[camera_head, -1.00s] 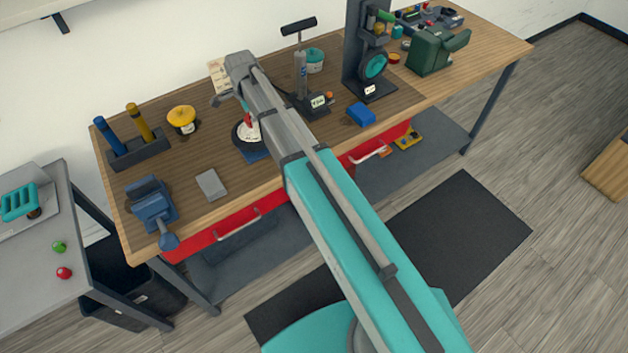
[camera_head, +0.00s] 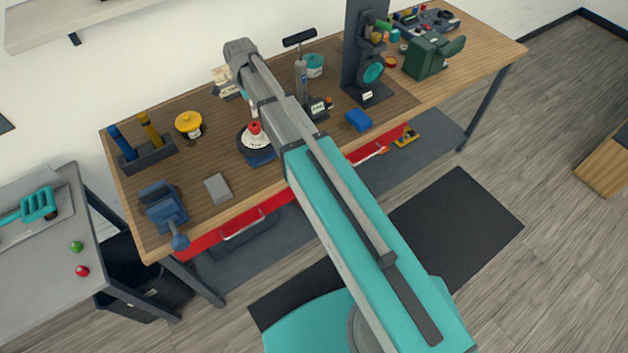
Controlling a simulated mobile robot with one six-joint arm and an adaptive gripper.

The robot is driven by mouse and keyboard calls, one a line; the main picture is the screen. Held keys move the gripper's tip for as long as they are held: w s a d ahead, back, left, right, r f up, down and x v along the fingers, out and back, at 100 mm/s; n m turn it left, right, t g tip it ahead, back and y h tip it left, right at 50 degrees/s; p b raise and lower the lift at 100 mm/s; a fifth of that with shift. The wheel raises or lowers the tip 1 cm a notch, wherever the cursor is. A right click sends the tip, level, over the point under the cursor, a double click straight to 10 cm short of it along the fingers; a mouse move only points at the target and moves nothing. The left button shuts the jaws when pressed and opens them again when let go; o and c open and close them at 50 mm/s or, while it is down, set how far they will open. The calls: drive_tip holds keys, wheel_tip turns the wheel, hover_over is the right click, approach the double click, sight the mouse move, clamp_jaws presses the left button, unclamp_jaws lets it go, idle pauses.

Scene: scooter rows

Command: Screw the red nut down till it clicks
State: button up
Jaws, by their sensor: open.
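The red nut (camera_head: 254,127) sits around the middle of a round white plate with a dark rim (camera_head: 255,143). A pale upright piece shows just above the nut, partly behind my arm. The plate rests on a blue base at the middle of the wooden bench. My arm reaches over the bench from the lower right, and its wrist is above and behind the nut. My gripper (camera_head: 222,89) is mostly hidden by my arm; a small dark part shows left of it, apart from the nut. It is open, and nothing is seen held in it.
A yellow-topped jar (camera_head: 189,124), a grey block (camera_head: 217,187) and a blue vise (camera_head: 163,206) stand left of the plate. A blue block (camera_head: 359,120) and a tall dark stand (camera_head: 361,60) are to the right. A red ball (camera_head: 82,271) lies on the side table.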

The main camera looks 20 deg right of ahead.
drive_tip(key=shift+r+p, duration=2.45)
drive_tip(key=shift+r, duration=0.35)
drive_tip(key=s+d+f+n+b, duration=0.7)
drive_tip(key=s+f+b, duration=0.3)
drive_tip(key=f+b, duration=0.2)
drive_tip(key=s+d+f+n+b, duration=0.6)
drive_tip(key=s+f+n+b, duration=0.3)
drive_tip(key=s+f+b, duration=0.2)
drive_tip(key=shift+s+d+f+b, duration=0.25)
drive_tip(key=shift+d+f+b, duration=0.15)
drive_tip(key=shift+f+b, duration=0.2)
drive_tip(key=shift+n, duration=0.5)
drive_tip(key=n, duration=2.1)
drive_tip(key=shift+a, duration=0.1)
